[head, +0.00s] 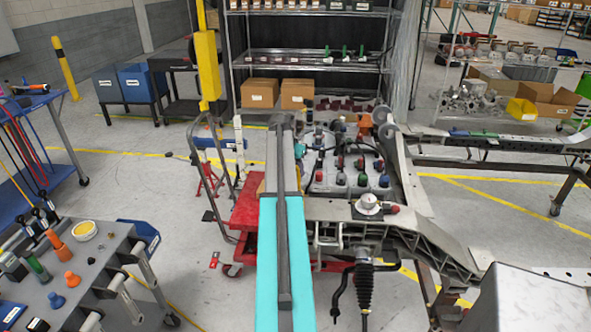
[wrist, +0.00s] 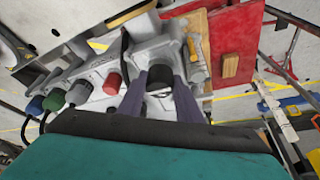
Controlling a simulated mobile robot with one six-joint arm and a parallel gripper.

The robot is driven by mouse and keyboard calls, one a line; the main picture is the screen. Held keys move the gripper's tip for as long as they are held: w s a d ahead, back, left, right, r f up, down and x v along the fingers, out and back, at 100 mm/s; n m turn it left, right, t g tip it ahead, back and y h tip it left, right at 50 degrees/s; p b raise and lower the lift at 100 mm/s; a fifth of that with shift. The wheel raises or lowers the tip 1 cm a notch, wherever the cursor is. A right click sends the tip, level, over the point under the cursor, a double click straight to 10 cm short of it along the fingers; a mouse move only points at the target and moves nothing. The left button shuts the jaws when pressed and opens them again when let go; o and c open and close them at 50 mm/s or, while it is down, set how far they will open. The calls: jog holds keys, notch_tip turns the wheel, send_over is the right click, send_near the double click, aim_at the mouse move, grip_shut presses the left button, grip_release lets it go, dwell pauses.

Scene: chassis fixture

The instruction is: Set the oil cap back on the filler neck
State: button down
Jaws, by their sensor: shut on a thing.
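A black round cap (wrist: 160,75), which looks like the oil cap, sits between the two fingers of my gripper (wrist: 160,84) in the wrist view. My gripper is shut on it, over the grey engine block (wrist: 145,52). The filler neck cannot be made out; whether the cap touches anything below it cannot be told. In the head view the engine block (head: 346,190) stands in the chassis, beyond and right of my arm. My gripper and the held cap are hidden there behind my arm.
A red cart (head: 247,212) stands left of the block. A tool cart (head: 85,262) is at the left, and shelves (head: 310,60) stand behind.

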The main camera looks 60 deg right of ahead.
jog(key=shift+f, duration=0.55)
dwell(0.4)
jog(key=c, duration=1.2)
grip_release()
jog(key=shift+r, duration=0.15)
jog(key=shift+r+p, duration=1.05)
jog(key=shift+r, duration=1.9)
